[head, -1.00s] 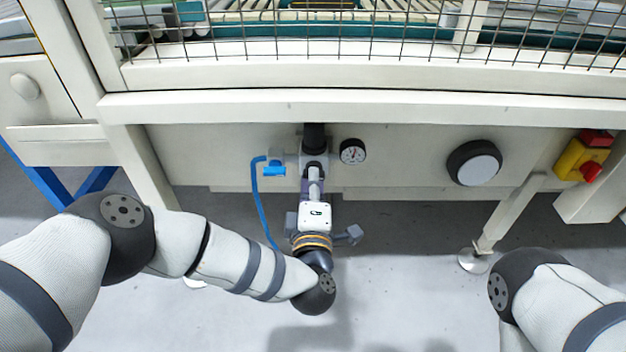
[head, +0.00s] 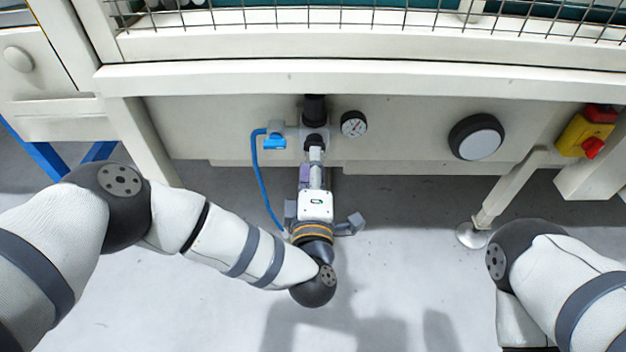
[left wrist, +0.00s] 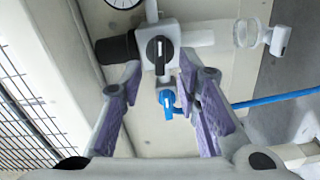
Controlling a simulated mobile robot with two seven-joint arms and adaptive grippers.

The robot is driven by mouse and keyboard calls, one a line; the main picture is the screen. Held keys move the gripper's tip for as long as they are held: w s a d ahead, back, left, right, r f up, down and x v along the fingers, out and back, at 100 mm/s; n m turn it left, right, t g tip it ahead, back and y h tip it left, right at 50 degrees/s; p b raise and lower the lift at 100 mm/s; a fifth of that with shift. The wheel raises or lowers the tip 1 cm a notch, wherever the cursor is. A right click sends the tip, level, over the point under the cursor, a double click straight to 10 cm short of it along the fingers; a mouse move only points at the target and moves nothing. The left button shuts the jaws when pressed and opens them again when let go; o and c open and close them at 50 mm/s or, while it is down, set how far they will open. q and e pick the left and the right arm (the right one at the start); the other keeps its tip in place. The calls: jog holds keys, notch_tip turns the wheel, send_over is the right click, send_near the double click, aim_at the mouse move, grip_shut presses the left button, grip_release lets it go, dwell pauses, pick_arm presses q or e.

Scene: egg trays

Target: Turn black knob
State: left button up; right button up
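An air unit hangs under the machine's beam. It has a black cylindrical knob (head: 315,108), also in the left wrist view (left wrist: 116,48), and a black turn handle (left wrist: 160,48) on its grey body. I cannot tell which one the task means. My left gripper (head: 315,162) is in front of and below the unit in the head view. In the left wrist view its purple-padded fingers (left wrist: 160,72) are spread, with nothing held. The black handle shows just beyond the gap between the fingertips. My right gripper is out of view.
A blue valve lever (left wrist: 168,104) and blue hose (head: 258,185) are beside the unit. A pressure gauge (head: 353,123) is right of it. A large round black-rimmed fixture (head: 477,137) and a yellow-red switch (head: 586,132) are farther right. A white beam (head: 400,82) runs above.

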pick_arm(q)
jog(key=s, duration=0.8)
jog(key=shift+s, duration=0.4)
